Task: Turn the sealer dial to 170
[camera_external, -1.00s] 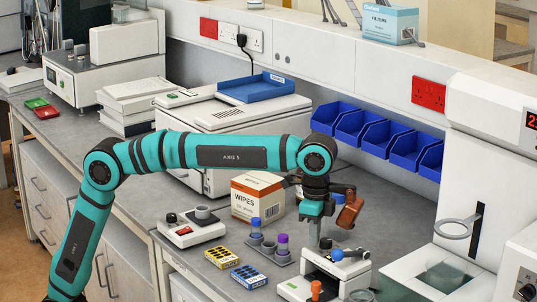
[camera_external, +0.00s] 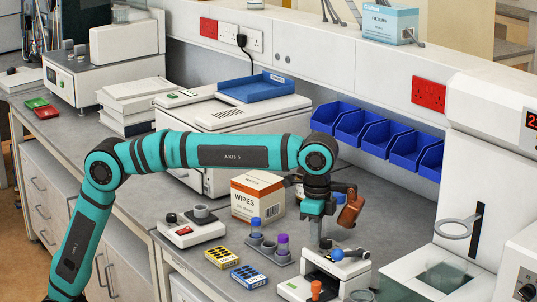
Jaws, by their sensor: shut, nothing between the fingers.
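My gripper (camera_external: 325,241) hangs at the end of the teal arm, over the front of the bench. It is shut and empty, and its fingertips are small and partly lost against the white press-like device (camera_external: 326,277) below it. That device has a blue ball on a lever (camera_external: 337,255) and an orange knob (camera_external: 316,289). A white instrument with a black knob (camera_external: 527,292) is cut off at the lower right edge and stands well away from my gripper. I cannot tell for sure which device is the sealer, and no dial number is readable.
A rack of capped vials (camera_external: 270,252), yellow and blue boxes (camera_external: 223,258), a small white device with a cup (camera_external: 191,229) and a wipes box (camera_external: 257,197) stand left of my gripper. Blue bins (camera_external: 362,133) line the back. A tall white machine (camera_external: 468,190) stands at right.

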